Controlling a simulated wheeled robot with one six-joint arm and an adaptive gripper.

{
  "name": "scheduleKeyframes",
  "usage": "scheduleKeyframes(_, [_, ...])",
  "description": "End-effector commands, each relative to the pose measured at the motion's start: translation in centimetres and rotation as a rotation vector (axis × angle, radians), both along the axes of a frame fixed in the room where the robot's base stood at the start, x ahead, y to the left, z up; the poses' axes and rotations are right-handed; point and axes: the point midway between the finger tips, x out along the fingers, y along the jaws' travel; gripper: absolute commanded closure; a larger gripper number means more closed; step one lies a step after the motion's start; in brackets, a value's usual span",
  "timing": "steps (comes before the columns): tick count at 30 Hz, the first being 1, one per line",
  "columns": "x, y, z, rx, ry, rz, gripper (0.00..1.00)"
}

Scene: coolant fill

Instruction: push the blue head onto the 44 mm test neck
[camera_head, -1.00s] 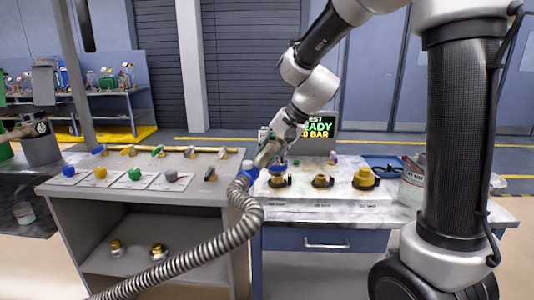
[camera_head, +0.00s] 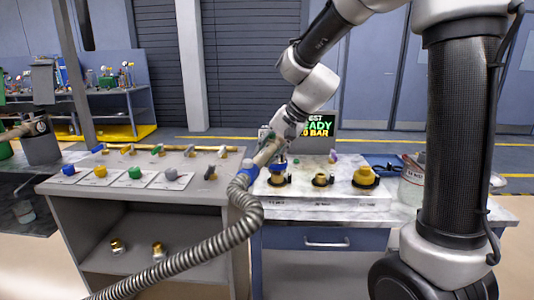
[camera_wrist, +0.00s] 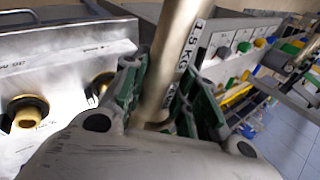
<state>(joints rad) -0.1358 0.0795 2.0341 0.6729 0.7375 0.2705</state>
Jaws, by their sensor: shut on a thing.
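My gripper (camera_head: 276,143) is shut on the tan metal barrel of the filling tool (camera_wrist: 174,55), which passes between its green-padded fingers in the wrist view. A ribbed grey hose (camera_head: 214,243) joins the tool at a blue collar (camera_head: 249,169). The blue head (camera_head: 279,166) points down at the tool's lower end, directly over the leftmost brass test neck (camera_head: 277,180). I cannot tell whether it is seated or just resting there. The wrist view hides the head. A middle neck (camera_head: 320,180) and a wider right neck (camera_head: 366,177) stand bare. Their size labels are unreadable.
A screen (camera_head: 320,125) behind the arm reads READY. On the left bench (camera_head: 130,197) are blue, yellow, green and grey heads on white cards. A pale container (camera_head: 412,180) stands right of the necks, close to my arm column.

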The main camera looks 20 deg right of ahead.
Motion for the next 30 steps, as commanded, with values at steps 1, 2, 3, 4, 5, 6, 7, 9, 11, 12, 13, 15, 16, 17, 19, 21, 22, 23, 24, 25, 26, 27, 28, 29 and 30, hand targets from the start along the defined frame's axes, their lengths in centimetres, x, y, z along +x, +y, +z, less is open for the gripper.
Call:
scheduleKeyframes(1, [0.0,0.0,0.0,0.000,0.000,0.000,1.00])
scheduleKeyframes(2, [0.0,0.0,0.0,0.000,0.000,0.000,1.00])
scheduleKeyframes(3, [0.0,0.0,0.0,0.000,0.000,0.000,1.00])
scheduleKeyframes(4, [0.0,0.0,0.0,0.000,0.000,0.000,1.00])
scheduleKeyframes(5, [0.0,0.0,0.0,0.000,0.000,0.000,1.00])
scheduleKeyframes(6, [0.0,0.0,0.0,0.000,0.000,0.000,1.00])
scheduleKeyframes(7, [0.0,0.0,-0.1,0.000,0.000,0.000,1.00])
scheduleKeyframes(9, [0.0,0.0,-0.2,0.000,0.000,0.000,1.00])
scheduleKeyframes(11, [0.0,0.0,-0.3,0.001,0.001,0.000,1.00])
scheduleKeyframes(12, [0.0,0.0,-0.4,0.001,0.001,0.000,1.00])
scheduleKeyframes(13, [0.0,0.0,-0.4,0.001,0.001,0.000,1.00])
scheduleKeyframes(15, [0.0,0.0,-0.6,0.000,0.000,-0.001,1.00])
scheduleKeyframes(16, [0.0,0.0,-0.7,0.000,0.000,-0.001,1.00])
scheduleKeyframes(17, [0.0,0.0,-0.7,0.000,0.000,-0.001,1.00])
scheduleKeyframes(19, [0.0,0.0,-0.9,0.000,0.000,0.000,1.00])
scheduleKeyframes(21, [0.0,0.0,-1.0,0.000,0.000,0.000,1.00])
scheduleKeyframes(22, [0.0,0.0,-1.1,0.000,0.000,0.000,1.00])
scheduleKeyframes(23, [0.0,0.0,-1.1,0.000,0.000,0.000,1.00])
scheduleKeyframes(24, [0.0,0.0,-1.2,0.000,0.000,0.000,1.00])
scheduleKeyframes(25, [0.0,0.0,-1.2,0.000,0.000,0.000,1.00])
scheduleKeyframes(26, [0.0,0.0,-1.3,0.000,0.000,0.000,1.00])
scheduleKeyframes(27, [0.0,0.0,-1.4,0.000,0.000,0.000,1.00])
scheduleKeyframes(28, [0.0,0.0,-1.4,0.000,0.000,-0.001,1.00])
scheduleKeyframes(29, [0.0,0.0,-1.5,0.000,0.000,-0.001,1.00])
scheduleKeyframes(30, [0.0,0.0,-1.6,0.001,0.001,0.000,1.00])
